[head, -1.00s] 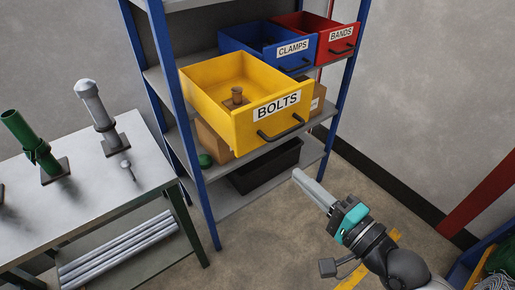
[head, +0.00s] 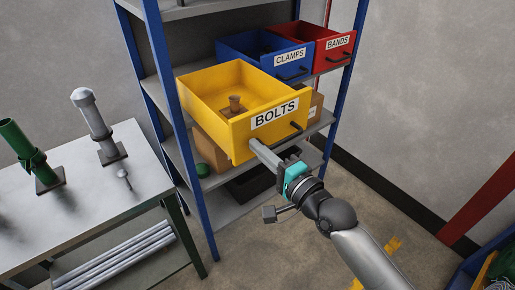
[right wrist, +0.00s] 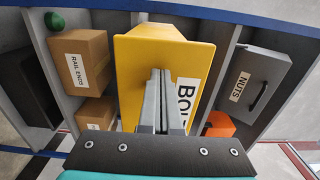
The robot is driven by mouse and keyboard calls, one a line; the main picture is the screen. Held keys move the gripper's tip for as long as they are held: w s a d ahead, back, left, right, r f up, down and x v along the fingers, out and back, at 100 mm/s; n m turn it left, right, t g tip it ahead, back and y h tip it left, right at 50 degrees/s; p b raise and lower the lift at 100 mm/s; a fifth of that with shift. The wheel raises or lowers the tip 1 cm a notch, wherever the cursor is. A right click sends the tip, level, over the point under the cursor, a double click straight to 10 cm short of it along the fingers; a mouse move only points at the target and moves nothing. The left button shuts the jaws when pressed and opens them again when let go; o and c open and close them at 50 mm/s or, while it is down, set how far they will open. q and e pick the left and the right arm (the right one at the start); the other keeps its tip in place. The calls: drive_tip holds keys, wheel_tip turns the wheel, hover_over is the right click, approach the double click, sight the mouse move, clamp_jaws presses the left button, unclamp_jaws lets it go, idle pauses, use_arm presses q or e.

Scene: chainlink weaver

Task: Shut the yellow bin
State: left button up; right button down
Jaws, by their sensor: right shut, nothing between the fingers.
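The yellow bin (head: 238,135), labelled BOLTS, juts out from the blue-posted shelf rack in the head view, with a brown bolt-like part (head: 234,104) inside. Its front panel also shows in the right wrist view (right wrist: 137,72). My right gripper (head: 254,145) is shut and empty, its fingertips at the lower left of the bin's front, left of centre. I cannot tell whether the tips touch the panel. My left gripper is not in view.
A blue CLAMPS bin (head: 250,47) and a red BANDS bin (head: 335,45) sit behind. Cardboard boxes (right wrist: 78,60) and a grey NUTS bin (right wrist: 245,80) are on the shelves. A metal bench (head: 95,210) stands at left. Open floor lies in front of the rack.

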drive_tip(key=shift+w+a, duration=0.15)
drive_tip(key=shift+w, duration=0.1)
